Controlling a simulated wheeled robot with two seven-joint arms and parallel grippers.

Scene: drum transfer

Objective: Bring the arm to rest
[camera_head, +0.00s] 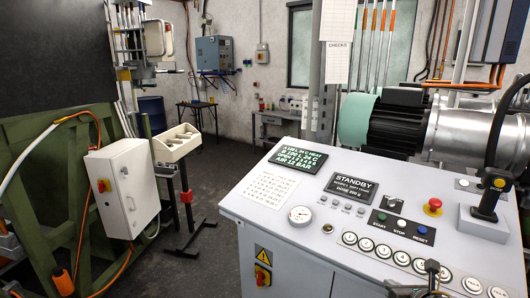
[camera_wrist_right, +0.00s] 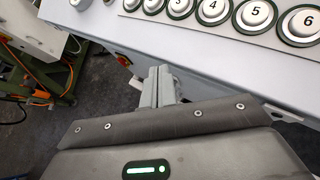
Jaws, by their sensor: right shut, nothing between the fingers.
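My right gripper (camera_head: 432,268) shows small and dark at the bottom right of the head view, in front of the console's row of numbered buttons. In the right wrist view its two grey fingers (camera_wrist_right: 158,84) are together with nothing between them. They are beside the console's front edge, apart from the buttons. The control console (camera_head: 300,248) is a pale cabinet with a sloped top. Its round numbered buttons (camera_head: 401,258) run along the front edge and also show at the top of the wrist view (camera_wrist_right: 211,10). My left gripper is not in view.
A joystick (camera_head: 489,200) and a red emergency button (camera_head: 433,206) stand on the console's right. A display reading STANDBY (camera_head: 351,187) is at its middle. A white cabinet (camera_head: 122,188) on a green frame and a stand with a tray (camera_head: 176,145) are left. Dark floor lies between.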

